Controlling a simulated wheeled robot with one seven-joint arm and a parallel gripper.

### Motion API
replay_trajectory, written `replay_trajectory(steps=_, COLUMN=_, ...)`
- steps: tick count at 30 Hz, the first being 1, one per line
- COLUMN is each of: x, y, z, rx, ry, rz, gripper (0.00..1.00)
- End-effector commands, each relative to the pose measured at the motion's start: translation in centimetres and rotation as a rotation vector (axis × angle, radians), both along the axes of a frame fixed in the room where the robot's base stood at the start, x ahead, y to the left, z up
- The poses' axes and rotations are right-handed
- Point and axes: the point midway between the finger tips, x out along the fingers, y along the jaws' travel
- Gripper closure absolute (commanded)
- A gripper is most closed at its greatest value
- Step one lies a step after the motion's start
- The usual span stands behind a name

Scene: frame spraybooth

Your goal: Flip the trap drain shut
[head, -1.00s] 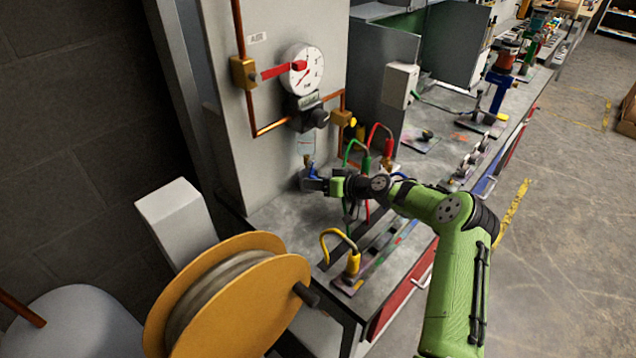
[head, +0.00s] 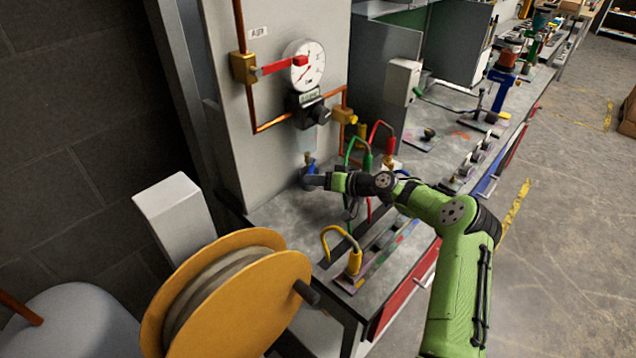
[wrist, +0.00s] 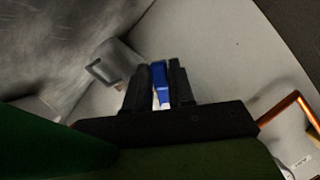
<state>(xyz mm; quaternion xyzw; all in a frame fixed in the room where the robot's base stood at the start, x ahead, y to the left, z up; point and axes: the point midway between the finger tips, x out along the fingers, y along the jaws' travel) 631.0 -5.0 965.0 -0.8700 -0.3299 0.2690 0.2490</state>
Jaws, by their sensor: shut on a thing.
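The trap drain's blue lever (head: 310,164) is at the lower end of the fitting below the gauge and regulator, close to the grey panel. In the wrist view the blue lever (wrist: 160,78) stands between the two dark fingers of my gripper (wrist: 160,90), which is shut on it. In the head view my gripper (head: 320,181) reaches in from the right, low beside the panel. The fingers and wrist partly hide the drain, so the lever's exact angle is hard to tell.
The round gauge (head: 304,66), black regulator (head: 308,111) and copper pipe (head: 272,127) are above. Green and red hooked hoses (head: 367,160) rise beside my arm. A yellow reel (head: 235,300) is in front.

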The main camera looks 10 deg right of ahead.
Motion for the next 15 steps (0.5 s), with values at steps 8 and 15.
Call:
replay_trajectory(steps=8, x=-0.4, y=0.5, z=0.6, rx=0.219, ry=0.144, rz=-0.002, gripper=1.0)
replay_trajectory(steps=15, x=-0.6, y=0.9, z=1.5, rx=0.407, ry=0.269, rz=-0.002, gripper=1.0)
